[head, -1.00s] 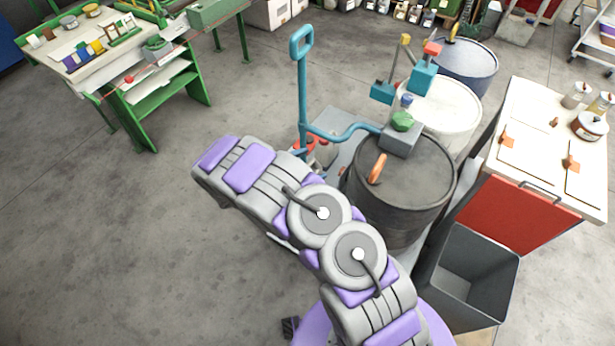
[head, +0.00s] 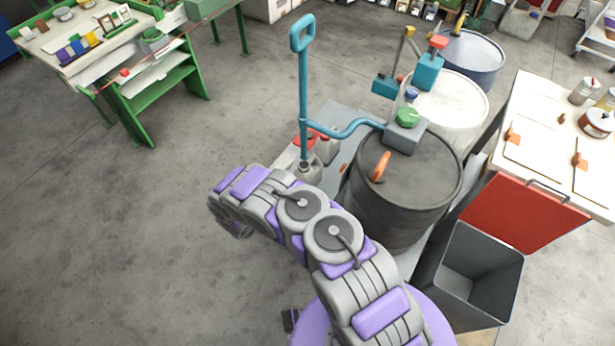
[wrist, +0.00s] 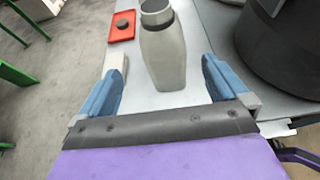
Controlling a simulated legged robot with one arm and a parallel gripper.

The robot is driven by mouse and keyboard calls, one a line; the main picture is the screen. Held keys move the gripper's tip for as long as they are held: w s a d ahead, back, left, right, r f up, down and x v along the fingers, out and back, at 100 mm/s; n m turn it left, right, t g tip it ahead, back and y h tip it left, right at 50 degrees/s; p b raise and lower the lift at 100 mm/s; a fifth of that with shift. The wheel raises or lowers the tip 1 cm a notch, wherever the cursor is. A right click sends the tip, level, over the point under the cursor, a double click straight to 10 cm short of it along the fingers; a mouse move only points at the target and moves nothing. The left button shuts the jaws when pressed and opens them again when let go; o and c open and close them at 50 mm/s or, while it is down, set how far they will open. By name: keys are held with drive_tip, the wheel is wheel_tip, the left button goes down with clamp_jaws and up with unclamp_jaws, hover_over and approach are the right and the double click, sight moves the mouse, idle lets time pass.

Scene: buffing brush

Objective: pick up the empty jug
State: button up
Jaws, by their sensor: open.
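A grey jug (wrist: 164,55) with an open round mouth stands upright on a pale grey platform in the wrist view. In the head view a grey jug (head: 309,172) shows just beyond my arm, its lower part partly hidden. My gripper (wrist: 163,78) has its two blue fingers wide apart, one to each side of the jug's lower body in the picture. A gap shows on both sides, and the jug is not gripped. In the head view my arm hides the fingers. I cannot see whether the jug is empty.
A large dark drum (head: 405,190) stands close on the right, with a blue pump handle (head: 303,85) rising behind the jugs. A grey bin (head: 475,275) is further right.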

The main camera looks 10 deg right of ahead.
sight(299, 177)
drive_tip(key=b+x, duration=0.1)
drive_tip(key=x, duration=0.6)
drive_tip(key=shift+d+r, duration=0.1)
drive_tip(key=shift+d, duration=0.05)
drive_tip(key=b+x, duration=0.2)
drive_tip(key=x, duration=0.2)
drive_tip(key=shift+d+r, duration=0.1)
drive_tip(key=shift+w+d, duration=0.35)
drive_tip(key=shift+c, duration=0.4)
drive_tip(key=c, duration=1.6)
drive_tip(key=shift+o, duration=0.2)
drive_tip(key=shift+r, duration=0.1)
